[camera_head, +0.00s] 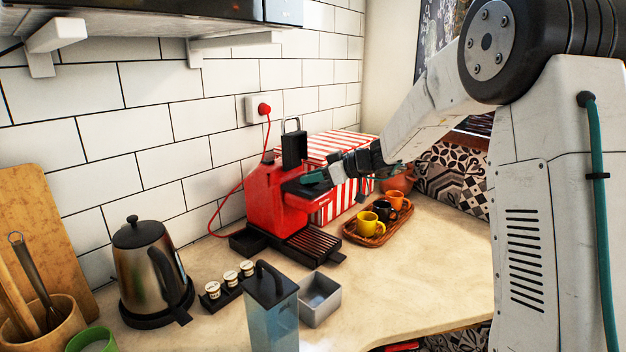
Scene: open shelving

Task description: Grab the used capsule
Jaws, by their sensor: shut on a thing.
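The red coffee machine (266,205) stands against the tiled wall, with its black lever (294,148) raised. My gripper (308,181) reaches in from the right at the top front of the machine, its teal fingertips at the black head. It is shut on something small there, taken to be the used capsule. The capsule itself cannot be made out, as the fingers and the machine's head hide it. I cannot tell whether it is still seated in the machine or lifted clear.
A black holder with white capsules (228,286), a blue water tank (271,312) and a grey open box (320,300) stand in front. A wooden tray (357,236) with cups is at right. A kettle (147,270) stands left. Counter at right front is clear.

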